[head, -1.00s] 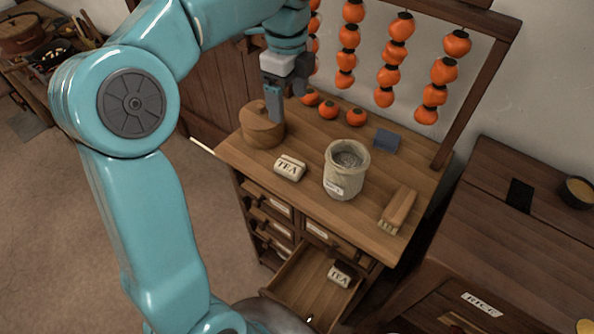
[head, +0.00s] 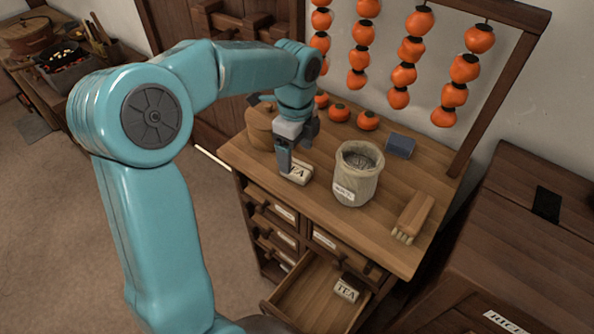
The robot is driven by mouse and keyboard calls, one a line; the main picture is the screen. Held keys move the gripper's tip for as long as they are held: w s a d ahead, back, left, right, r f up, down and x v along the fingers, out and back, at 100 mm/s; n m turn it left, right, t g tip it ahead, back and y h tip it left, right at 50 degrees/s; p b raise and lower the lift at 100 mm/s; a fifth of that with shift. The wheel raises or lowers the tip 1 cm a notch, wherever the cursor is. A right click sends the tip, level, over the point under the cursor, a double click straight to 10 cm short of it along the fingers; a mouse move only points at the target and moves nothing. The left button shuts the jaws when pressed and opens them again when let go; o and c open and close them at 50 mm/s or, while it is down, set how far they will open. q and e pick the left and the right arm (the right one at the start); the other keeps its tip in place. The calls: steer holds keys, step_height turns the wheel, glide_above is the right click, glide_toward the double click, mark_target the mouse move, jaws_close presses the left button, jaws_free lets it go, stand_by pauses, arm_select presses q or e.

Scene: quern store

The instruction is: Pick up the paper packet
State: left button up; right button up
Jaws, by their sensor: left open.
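A cream paper packet marked TEA (head: 300,175) lies on the wooden cabinet top, partly hidden behind my left gripper. My left gripper (head: 286,168) is open and points down at the packet's left side. I cannot tell whether it touches the packet. A second packet marked TEA (head: 346,290) lies in the open drawer (head: 308,297) below. My right gripper is not in view.
A cloth sack (head: 357,178) stands just right of the packet. A round wooden box (head: 260,127) is behind left of it. A brush (head: 413,217), a blue block (head: 400,145) and several orange fruits (head: 339,112) are on the cabinet top (head: 340,222). Strings of orange fruit hang behind.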

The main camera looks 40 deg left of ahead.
mark_target(297, 167)
arm_select(q)
step_height(297, 167, down, 5)
steer(key=shift+f, duration=0.1)
steer(key=c, duration=1.1)
